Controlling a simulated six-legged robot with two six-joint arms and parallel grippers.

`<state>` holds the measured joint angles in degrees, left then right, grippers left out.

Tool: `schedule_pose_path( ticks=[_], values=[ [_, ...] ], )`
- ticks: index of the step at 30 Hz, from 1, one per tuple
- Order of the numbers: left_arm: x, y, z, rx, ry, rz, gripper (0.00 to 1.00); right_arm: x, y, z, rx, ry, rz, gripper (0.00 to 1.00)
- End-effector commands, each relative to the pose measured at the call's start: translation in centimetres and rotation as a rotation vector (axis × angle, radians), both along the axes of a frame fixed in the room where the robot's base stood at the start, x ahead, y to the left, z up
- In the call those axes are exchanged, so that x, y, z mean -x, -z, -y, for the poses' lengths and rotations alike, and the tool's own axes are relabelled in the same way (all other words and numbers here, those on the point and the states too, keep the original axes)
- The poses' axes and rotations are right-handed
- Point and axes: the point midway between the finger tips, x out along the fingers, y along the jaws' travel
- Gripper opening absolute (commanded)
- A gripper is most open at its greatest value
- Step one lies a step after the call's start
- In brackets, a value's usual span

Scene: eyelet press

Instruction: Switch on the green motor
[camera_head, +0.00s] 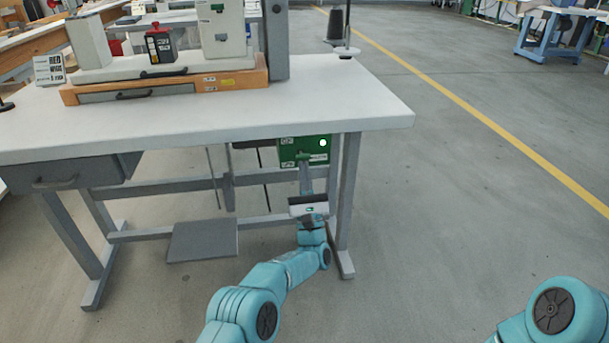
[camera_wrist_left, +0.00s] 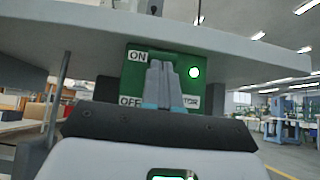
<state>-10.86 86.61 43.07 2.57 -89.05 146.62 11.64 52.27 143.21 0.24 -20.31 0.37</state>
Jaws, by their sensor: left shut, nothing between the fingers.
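The green motor box (camera_head: 318,143) hangs under the right part of the tabletop. In the left wrist view, the box (camera_wrist_left: 205,92) carries an ON label (camera_wrist_left: 138,56) at upper left and an OFF label (camera_wrist_left: 130,101) at lower left. A bright round lamp (camera_wrist_left: 194,72) glows at its upper right. My left gripper (camera_head: 304,160) is shut and empty, pointing up at the box front. In the left wrist view, its fingertips (camera_wrist_left: 161,66) cover the part right of the labels, so any switch there is hidden. I cannot tell whether they touch.
The white tabletop (camera_head: 370,110) overhangs the motor box. A grey table leg (camera_head: 347,195) stands just right of my left gripper. A dark drawer (camera_head: 60,173) hangs at left, and a grey pedal (camera_head: 203,240) sits low. The floor to the right is open.

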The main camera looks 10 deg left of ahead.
Motion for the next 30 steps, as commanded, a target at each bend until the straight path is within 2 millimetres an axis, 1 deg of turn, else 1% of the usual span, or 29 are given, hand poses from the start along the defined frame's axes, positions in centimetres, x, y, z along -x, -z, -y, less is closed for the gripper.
schedule_pose_path(
  ticks=[5, 8, 21, 22, 24, 27, 30],
  values=[
    [0.7, 0.8, 0.3, -0.001, 0.001, -0.003, 0.00, 0.1, -0.6, -0.1, 0.000, -0.003, -0.001, 0.73],
    [2.0, 2.1, 0.6, -0.001, 0.001, -0.006, 0.00, 0.2, -1.3, -0.2, -0.002, -0.008, -0.003, 0.73],
    [9.1, 10.3, 2.6, -0.001, 0.002, -0.004, 0.00, 0.7, -3.2, -0.6, -0.005, -0.026, -0.011, 0.73],
    [9.2, 9.8, 2.7, -0.001, 0.000, -0.003, 0.00, 0.8, -4.4, -0.7, -0.006, -0.029, -0.014, 0.73],
    [9.5, 10.3, 2.8, 0.000, 0.001, -0.002, 0.00, 1.0, -5.6, -0.9, -0.007, -0.039, -0.018, 0.73],
    [10.0, 11.0, 2.9, 0.000, -0.001, -0.002, 0.00, 1.2, -6.5, -1.1, -0.009, -0.047, -0.021, 0.73],
    [10.4, 11.5, 3.0, 0.000, -0.001, -0.001, 0.00, 1.3, -7.0, -1.3, -0.010, -0.051, -0.023, 0.73]
  ],
)
